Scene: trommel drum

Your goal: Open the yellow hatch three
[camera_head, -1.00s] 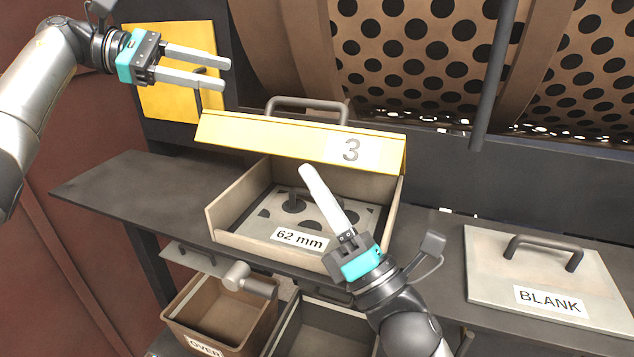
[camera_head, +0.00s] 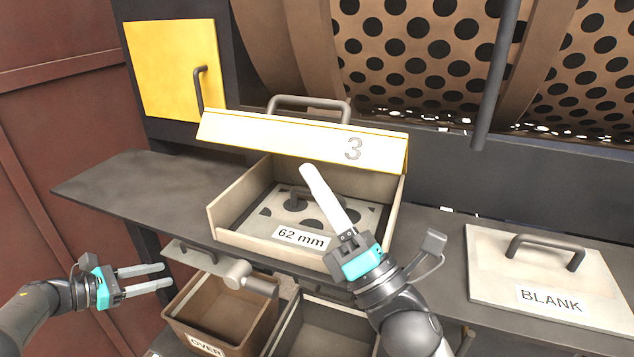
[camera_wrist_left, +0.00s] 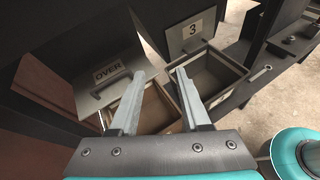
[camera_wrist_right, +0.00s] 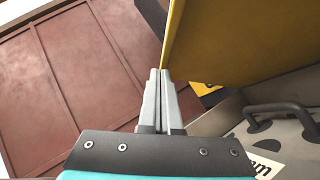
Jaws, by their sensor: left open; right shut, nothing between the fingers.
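The yellow hatch three (camera_head: 270,136) is raised and tilted above a beige open box (camera_head: 222,214), its "3" label facing me. A grey bar handle (camera_head: 300,99) shows at its top edge. Inside the box lies a perforated plate labelled "62 mm" (camera_head: 345,213). My right gripper (camera_head: 307,170) is shut and empty, its fingertips just below the hatch's lower edge, over the box. In the right wrist view the yellow panel (camera_wrist_right: 245,40) rises close beside the fingers; I cannot tell whether they touch. My left gripper (camera_head: 165,277) is open and empty, low at the left, beside the bins.
A brown bin labelled "OVER" (camera_head: 180,327) and a grey bin (camera_head: 290,338) stand below the shelf. A "BLANK" plate (camera_head: 490,272) with a handle lies on the right of the shelf. A yellow door (camera_head: 165,70) is at the back left. The shelf's left part (camera_head: 120,185) is clear.

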